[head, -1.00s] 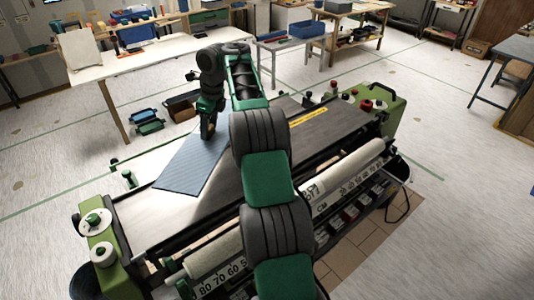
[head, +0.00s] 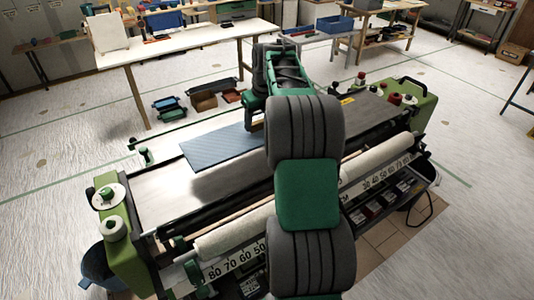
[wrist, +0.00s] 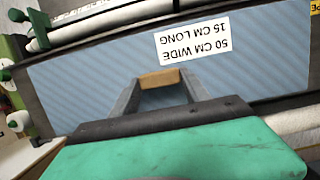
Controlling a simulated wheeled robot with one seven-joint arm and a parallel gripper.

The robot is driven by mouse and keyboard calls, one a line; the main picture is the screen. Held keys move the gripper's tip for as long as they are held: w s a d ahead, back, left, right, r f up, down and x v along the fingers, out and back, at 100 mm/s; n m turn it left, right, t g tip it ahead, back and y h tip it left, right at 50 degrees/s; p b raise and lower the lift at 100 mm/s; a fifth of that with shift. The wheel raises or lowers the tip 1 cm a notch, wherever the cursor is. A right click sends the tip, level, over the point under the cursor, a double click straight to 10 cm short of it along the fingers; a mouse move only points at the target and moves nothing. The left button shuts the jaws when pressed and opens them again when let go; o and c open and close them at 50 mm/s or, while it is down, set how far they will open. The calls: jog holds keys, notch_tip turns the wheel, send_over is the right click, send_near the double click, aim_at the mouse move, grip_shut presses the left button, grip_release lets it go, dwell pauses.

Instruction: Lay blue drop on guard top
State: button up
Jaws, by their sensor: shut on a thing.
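The blue drop (head: 222,148) is a flat, pale blue sheet above the machine's bed, left of my arm in the head view. In the wrist view the blue drop (wrist: 85,75) spans most of the picture and bears a white label reading 50 cm wide, 15 cm long. My gripper (wrist: 160,82) is shut on a small tan tab on the drop's face; in the head view my arm hides the fingers. The guard top looks to be the dark flat cover (head: 372,118) with a yellow label, right of my arm. My arm hides part of it.
A white paper roll (head: 235,232) and a number scale run along the machine's front. Green end housings (head: 125,245) with knobs stand at both ends. A white table (head: 190,42) stands behind, with small bins (head: 170,108) on the floor between.

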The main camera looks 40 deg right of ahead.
jog(key=s+f, duration=0.2)
jog(key=f, duration=0.1)
jog(key=s+f, duration=0.2)
jog(key=shift+d+f+p, duration=0.1)
jog(key=shift+d+p, duration=0.1)
jog(key=shift+p, duration=0.15)
jog(key=shift+f, duration=1.35)
jog(key=o, duration=1.5)
jog(key=shift+w+f, duration=0.1)
jog(key=v, duration=1.2)
jog(key=s+a+r+n, duration=0.2)
jog(key=s+a+n, duration=0.1)
jog(key=a+n, duration=1.05)
jog(key=s+a+f+n, duration=0.2)
jog(key=s+a+n, duration=0.2)
jog(key=n, duration=0.3)
jog(key=s+a+f+n, duration=0.2)
jog(key=s+a+n, duration=0.3)
jog(key=n, duration=0.3)
jog(key=s+a+f+n, duration=0.2)
jog(key=s+a+n, duration=0.3)
jog(key=n, duration=0.3)
jog(key=shift+s+a+f+t, duration=0.15)
jog(key=shift+f+t, duration=0.1)
jog(key=shift+t, duration=0.15)
